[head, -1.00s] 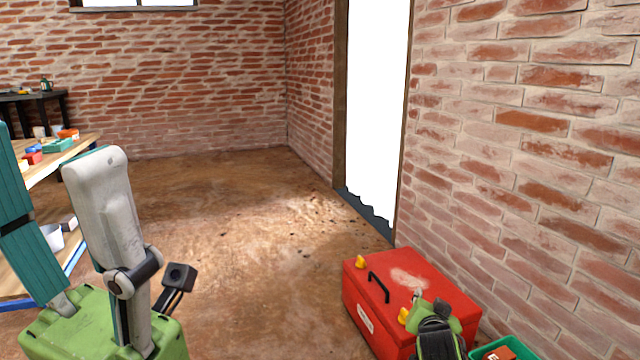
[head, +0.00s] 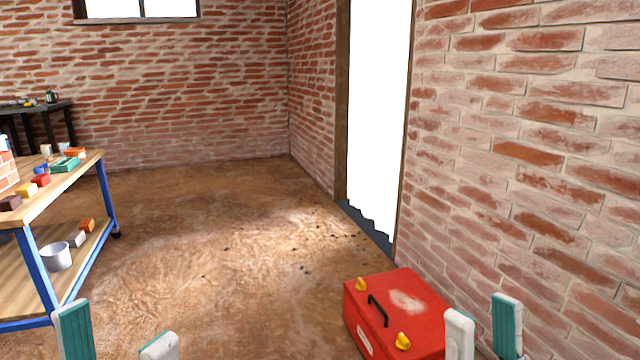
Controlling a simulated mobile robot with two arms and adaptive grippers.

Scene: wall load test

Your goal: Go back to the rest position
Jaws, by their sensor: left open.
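A red toolbox (head: 408,300) with a black handle and yellow latches stands on the floor by the brick wall (head: 540,170). A blue-legged workbench (head: 85,178) with bricks stands at left; a white bucket (head: 57,257) is on its lower shelf. The middle floor (head: 230,240) is clear.

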